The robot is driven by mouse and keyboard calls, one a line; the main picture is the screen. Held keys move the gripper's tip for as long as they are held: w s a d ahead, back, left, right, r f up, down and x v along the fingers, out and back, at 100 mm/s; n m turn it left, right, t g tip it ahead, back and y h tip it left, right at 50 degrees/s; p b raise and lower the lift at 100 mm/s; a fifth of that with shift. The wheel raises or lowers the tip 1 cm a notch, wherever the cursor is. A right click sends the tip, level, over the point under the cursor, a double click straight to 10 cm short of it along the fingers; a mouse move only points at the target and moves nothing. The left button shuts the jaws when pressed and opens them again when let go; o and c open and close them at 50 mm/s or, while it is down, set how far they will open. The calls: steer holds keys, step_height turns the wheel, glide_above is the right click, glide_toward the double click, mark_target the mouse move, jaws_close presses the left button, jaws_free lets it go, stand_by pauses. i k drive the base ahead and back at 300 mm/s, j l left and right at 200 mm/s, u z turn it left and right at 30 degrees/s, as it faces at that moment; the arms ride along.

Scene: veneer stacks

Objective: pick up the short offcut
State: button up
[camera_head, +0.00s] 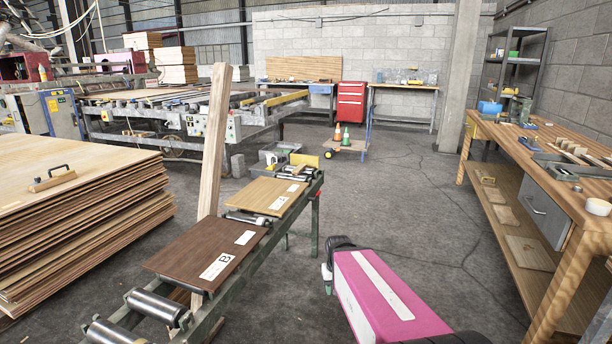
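I cannot tell for certain which piece is the short offcut. Several small flat wood pieces lie on the lower shelf of the workbench at right, one of them a pale piece (507,216) in the middle. Several short wood strips (573,153) lie on the bench top near a grey metal fixture. A tall narrow board (213,140) stands nearly upright behind the roller conveyor. My pink and white arm shows at bottom centre. My gripper's fingers cannot be made out, and no hold on anything is visible.
The roller conveyor (160,308) carries a dark panel marked B (205,252) and a lighter panel (268,194). A veneer stack (75,215) stands at left. The workbench (560,232) edges the right side. Bare floor (425,205) lies between conveyor and bench, with cones on a trolley farther back.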

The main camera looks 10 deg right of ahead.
mark_target(296, 171)
steer(key=i+l+u, duration=0.2)
steer(key=u, duration=0.2)
steer(key=i+l+u, duration=0.15)
steer(key=u, duration=0.3)
steer(key=i+l+u, duration=0.1)
steer(key=l+u, duration=0.3)
steer(key=i+l+u, duration=0.1)
steer(key=l+u, duration=0.35)
steer(key=j, duration=0.15)
